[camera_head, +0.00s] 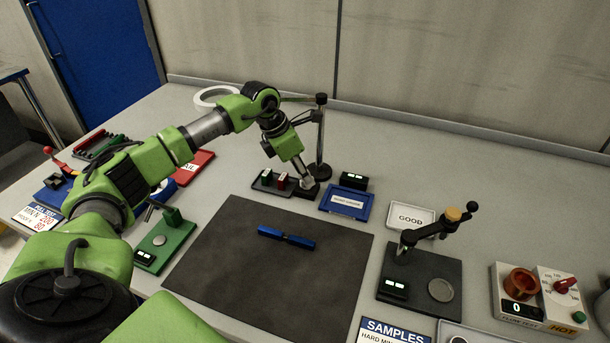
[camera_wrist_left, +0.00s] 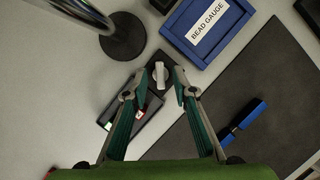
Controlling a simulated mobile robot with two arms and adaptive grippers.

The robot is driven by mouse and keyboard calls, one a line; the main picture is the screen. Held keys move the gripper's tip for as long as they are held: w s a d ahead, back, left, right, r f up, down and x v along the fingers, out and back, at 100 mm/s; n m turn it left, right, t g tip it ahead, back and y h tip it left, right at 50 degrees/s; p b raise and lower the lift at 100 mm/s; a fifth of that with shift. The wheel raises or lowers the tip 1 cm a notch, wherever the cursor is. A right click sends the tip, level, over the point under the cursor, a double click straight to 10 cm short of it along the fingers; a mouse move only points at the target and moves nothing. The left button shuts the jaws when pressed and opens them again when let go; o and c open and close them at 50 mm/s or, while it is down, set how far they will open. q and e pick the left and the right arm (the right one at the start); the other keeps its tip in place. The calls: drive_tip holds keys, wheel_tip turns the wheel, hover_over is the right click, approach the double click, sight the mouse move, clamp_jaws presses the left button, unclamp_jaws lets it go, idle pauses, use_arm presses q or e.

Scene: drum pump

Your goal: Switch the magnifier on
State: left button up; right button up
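The magnifier appears to be the white ring (camera_head: 215,96) at the back, by a dark post (camera_head: 320,140) on a round base; the link between them is partly hidden by my left arm. The post and its round base (camera_wrist_left: 123,38) also show in the left wrist view. A small dark box (camera_wrist_left: 152,68) with a pale knob (camera_wrist_left: 159,74) lies beside the base, probably the switch. My left gripper (camera_head: 305,181) is low over this box. In the wrist view its fingers (camera_wrist_left: 162,92) are apart, on either side of the knob's line, with nothing held. My right gripper is out of view.
A blue bead gauge tray (camera_head: 346,202) lies just right of the gripper. A dark tray (camera_head: 268,181) with green and red pieces lies left of it. A dark mat (camera_head: 250,290) with a blue piece (camera_head: 286,237) lies in front. A black device (camera_head: 354,181) stands behind the blue tray.

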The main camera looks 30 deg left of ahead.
use_arm(q)
drive_tip(key=v, duration=1.1)
drive_tip(key=shift+s+r, duration=0.1)
